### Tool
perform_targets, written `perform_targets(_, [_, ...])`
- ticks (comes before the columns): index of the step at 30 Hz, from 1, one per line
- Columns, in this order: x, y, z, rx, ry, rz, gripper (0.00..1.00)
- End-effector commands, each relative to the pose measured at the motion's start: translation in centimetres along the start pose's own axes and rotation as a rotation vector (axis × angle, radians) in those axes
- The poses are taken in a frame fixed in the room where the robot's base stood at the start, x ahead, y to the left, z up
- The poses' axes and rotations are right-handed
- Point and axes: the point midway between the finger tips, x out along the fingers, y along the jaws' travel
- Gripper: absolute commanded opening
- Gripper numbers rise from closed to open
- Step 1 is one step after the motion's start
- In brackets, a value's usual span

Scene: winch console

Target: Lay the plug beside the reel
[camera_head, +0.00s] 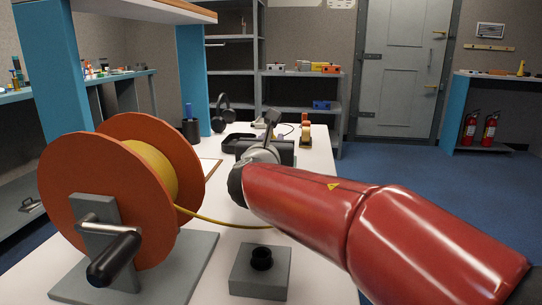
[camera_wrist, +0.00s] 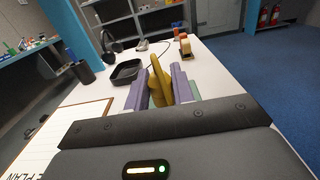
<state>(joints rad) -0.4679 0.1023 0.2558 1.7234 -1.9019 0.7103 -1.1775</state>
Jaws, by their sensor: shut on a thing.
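The reel (camera_head: 61,190) has orange discs, yellow cable wound between them and a crank with a black handle. It stands upright on a grey base at the left of the head view. Yellow cable (camera_head: 215,220) runs from it to the right and passes behind my red arm. In the wrist view my gripper (camera_wrist: 161,92) is shut, its purple fingers on either side of a yellow piece that looks like the plug (camera_wrist: 158,77). The plug's lower end is hidden by the gripper body. In the head view my gripper is beyond the reel, to its right, and the plug is hidden.
A grey block with a black round fitting (camera_head: 261,258) stands at the table's front. A clipboard (camera_wrist: 62,135), a black tray (camera_wrist: 126,72), a dark cup (camera_wrist: 83,72) and headphones (camera_wrist: 109,42) lie further back. White table (camera_head: 212,262) shows between reel base and block.

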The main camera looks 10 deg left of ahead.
Motion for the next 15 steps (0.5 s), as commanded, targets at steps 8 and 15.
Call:
perform_targets(8, [0.0,0.0,-2.5,-0.001,0.0,-0.001,0.06])
perform_targets(15, [0.0,0.0,-2.4,-0.001,0.0,0.0,0.39])
